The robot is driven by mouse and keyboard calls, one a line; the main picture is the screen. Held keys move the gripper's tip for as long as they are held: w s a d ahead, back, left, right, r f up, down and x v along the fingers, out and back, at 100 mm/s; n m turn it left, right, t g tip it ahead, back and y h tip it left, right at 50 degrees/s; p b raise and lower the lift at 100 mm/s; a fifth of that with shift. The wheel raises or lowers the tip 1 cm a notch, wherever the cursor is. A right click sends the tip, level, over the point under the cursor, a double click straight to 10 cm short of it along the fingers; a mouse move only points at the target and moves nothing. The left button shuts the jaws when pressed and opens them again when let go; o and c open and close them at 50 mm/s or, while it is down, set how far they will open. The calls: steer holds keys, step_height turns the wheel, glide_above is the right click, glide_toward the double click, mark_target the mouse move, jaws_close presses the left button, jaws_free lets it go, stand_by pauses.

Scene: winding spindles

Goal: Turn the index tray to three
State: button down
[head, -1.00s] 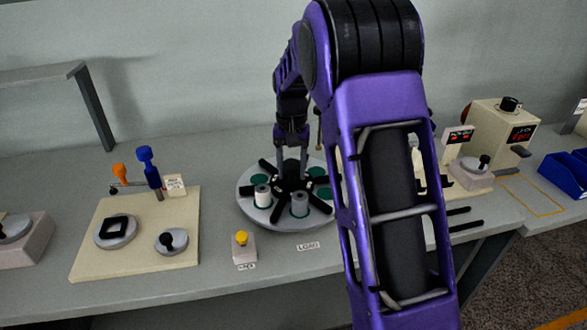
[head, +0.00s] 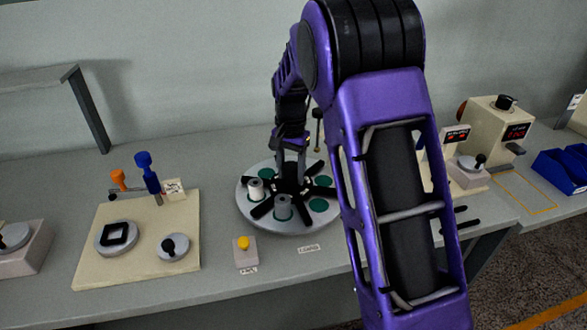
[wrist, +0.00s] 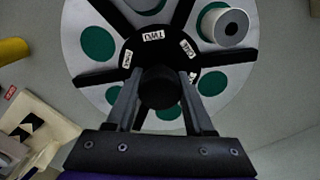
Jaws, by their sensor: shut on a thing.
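The index tray (head: 297,229) is a round grey disc with green pockets and black radial arms, on the bench in the head view. My gripper (head: 290,167) reaches down to the tray's centre. In the wrist view its fingers are shut on the round black central knob (wrist: 158,88). Small white labels (wrist: 153,36) surround the hub; their words are hard to read for certain. One spool (wrist: 222,25) shows there at the upper right. Part of the hub is hidden by the fingers.
A small box with a yellow button (head: 244,243) stands at the tray's front left. A LOAD label (head: 309,249) lies before the tray. A beige board (head: 135,262) with fixtures is at left. My arm hides the bench right of the tray.

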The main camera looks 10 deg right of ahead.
steer(key=shift+r+m+p, duration=0.1)
steer(key=shift+m+p, duration=1.2)
steer(key=shift+m, duration=2.2)
steer(key=shift+w, duration=0.1)
steer(key=shift+c, duration=1.4)
jaws_free()
step_height(320, 180, up, 17)
steer(key=p, duration=0.1)
steer(key=shift+r, duration=0.15)
steer(key=shift+d, duration=0.15)
